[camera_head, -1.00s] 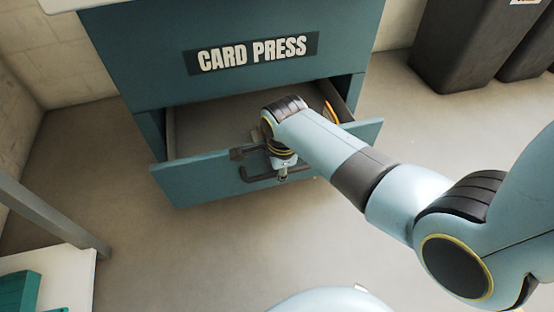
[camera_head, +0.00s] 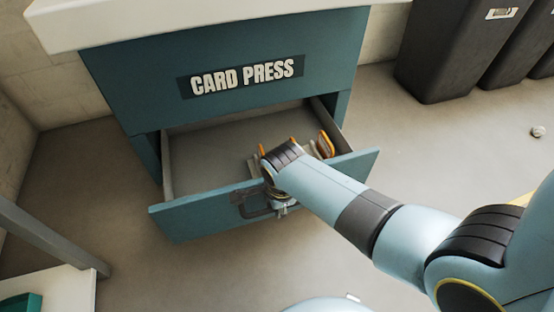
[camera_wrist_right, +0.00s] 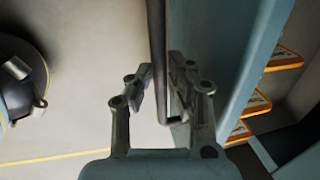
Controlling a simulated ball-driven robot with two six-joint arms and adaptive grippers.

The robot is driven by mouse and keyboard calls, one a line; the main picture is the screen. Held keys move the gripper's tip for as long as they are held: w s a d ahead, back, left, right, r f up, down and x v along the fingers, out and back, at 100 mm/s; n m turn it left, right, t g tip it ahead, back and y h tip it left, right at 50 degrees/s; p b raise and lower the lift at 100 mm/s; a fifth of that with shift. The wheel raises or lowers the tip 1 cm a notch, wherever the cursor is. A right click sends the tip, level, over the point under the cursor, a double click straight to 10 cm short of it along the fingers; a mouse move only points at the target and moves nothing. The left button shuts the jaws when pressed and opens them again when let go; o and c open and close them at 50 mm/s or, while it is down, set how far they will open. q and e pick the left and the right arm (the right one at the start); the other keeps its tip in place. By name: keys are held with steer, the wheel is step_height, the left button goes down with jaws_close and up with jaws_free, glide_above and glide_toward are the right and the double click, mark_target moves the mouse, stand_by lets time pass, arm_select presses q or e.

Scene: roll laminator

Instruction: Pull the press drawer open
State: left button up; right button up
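The teal press drawer (camera_head: 190,216) is partly open below the panel labelled CARD PRESS (camera_head: 242,76). Its grey interior shows. A dark bar handle (camera_head: 256,210) is on the drawer front, and it also shows in the right wrist view (camera_wrist_right: 157,45). My right gripper (camera_head: 280,205) is at the right part of the handle. In the right wrist view its fingers (camera_wrist_right: 160,80) stand on both sides of the bar and look closed on it. My arm hides part of the handle and drawer front. My left gripper is not in view.
Orange-edged items (camera_head: 326,144) lie in the drawer's right part. Dark bins (camera_head: 455,50) stand at the back right. The floor in front of the drawer is clear.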

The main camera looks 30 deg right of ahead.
steer(key=o, duration=0.4)
steer(key=shift+c, duration=0.2)
step_height(320, 180, up, 12)
steer(key=s, duration=0.2)
steer(key=shift+a+f, duration=0.15)
steer(key=shift+a, duration=0.15)
steer(key=shift+s, duration=0.1)
